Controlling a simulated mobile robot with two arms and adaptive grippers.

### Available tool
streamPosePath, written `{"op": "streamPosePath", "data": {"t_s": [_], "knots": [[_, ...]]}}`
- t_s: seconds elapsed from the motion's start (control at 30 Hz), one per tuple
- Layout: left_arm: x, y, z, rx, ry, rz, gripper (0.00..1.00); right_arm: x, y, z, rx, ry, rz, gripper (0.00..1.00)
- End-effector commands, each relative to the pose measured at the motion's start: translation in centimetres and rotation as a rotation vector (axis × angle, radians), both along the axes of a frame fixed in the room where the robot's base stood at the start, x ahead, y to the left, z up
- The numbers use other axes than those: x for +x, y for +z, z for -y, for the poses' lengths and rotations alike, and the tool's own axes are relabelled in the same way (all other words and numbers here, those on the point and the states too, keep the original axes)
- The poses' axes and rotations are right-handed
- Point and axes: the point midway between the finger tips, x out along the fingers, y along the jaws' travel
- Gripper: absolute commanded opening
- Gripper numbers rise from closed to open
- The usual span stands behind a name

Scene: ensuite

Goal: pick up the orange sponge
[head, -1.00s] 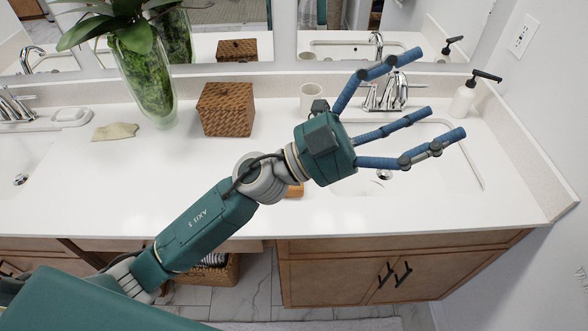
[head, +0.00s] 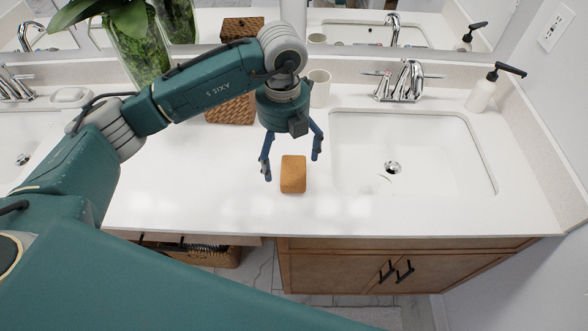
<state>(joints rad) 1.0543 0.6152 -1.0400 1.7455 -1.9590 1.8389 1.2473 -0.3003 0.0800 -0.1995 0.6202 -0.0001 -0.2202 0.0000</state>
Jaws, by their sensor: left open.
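The orange sponge (head: 293,175) lies on the white counter, left of the right-hand sink, near the counter's front. It is a small rounded block and shows almost whole. My left gripper (head: 291,168) points down just above and behind the sponge, with its blue fingers spread and nothing between them. I cannot tell the exact height of the fingertips over the counter. My right gripper is not in view.
The right-hand sink (head: 345,170) with its chrome faucet (head: 405,82) is right of the sponge. A white cup (head: 319,88) and a woven box (head: 231,112) stand behind my gripper. A soap dispenser (head: 484,92) is at the back right. Counter left of the sponge is clear.

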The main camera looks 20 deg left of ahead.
Motion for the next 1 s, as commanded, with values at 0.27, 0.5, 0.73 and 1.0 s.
{"op": "streamPosePath", "data": {"t_s": [0.27, 0.5, 0.73, 1.0], "knots": [[0.1, -2.6, 0.1, -0.002, -0.001, -0.002, 0.94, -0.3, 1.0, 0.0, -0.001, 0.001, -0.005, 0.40], [1.0, -5.8, 0.3, -0.003, 0.000, -0.005, 0.94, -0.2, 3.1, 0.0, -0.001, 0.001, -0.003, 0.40], [1.1, -7.6, 0.3, -0.003, -0.002, -0.001, 0.94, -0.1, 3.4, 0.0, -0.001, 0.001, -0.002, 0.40], [1.1, -7.6, 0.3, -0.004, -0.002, 0.000, 0.74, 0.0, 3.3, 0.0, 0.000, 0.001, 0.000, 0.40]]}}
